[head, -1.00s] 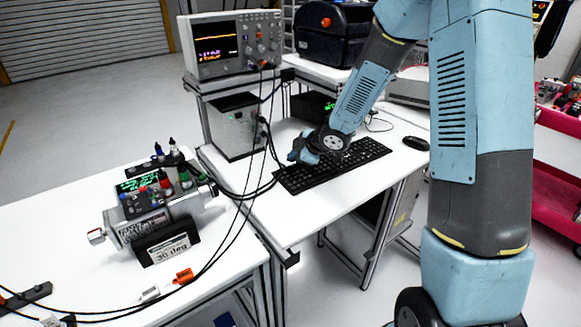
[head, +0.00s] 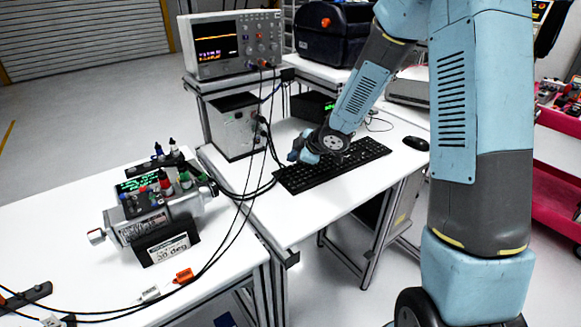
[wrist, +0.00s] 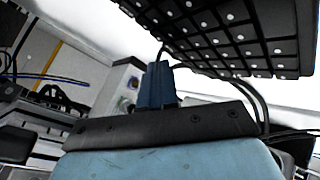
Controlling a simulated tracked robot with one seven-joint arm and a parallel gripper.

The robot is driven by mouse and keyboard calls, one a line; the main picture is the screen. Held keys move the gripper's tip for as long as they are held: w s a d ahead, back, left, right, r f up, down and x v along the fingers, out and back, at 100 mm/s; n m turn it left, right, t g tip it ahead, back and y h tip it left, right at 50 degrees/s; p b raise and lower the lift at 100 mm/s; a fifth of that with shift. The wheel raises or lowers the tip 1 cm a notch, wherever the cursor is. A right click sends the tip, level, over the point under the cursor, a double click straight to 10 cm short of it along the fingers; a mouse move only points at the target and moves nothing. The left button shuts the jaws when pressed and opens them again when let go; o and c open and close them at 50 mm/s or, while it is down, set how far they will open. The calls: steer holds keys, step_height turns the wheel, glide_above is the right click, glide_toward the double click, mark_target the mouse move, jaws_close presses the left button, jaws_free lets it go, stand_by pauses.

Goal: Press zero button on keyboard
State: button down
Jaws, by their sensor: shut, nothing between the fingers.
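The black keyboard (head: 335,168) lies on the white desk in the head view. Its keys fill the upper right of the wrist view (wrist: 225,35). My gripper (head: 296,155) is over the keyboard's left part, close to its far left edge. In the wrist view my gripper's blue fingers (wrist: 157,85) are together, empty, just left of and below the keyboard's edge in the picture. Whether the fingertips touch a key cannot be told. The zero key cannot be picked out; key labels are too small to read.
A black mouse (head: 416,143) lies right of the keyboard. A grey box (head: 235,130) stands behind left, below the oscilloscope (head: 232,45). Black cables (head: 262,165) run down beside the keyboard. The servo encoder rig (head: 160,215) stands on the left table.

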steer(key=shift+f, duration=0.7)
stand_by(0.7)
steer(key=shift+r, duration=0.1)
stand_by(0.3)
steer(key=shift+r, duration=0.7)
steer(key=shift+r, duration=2.5)
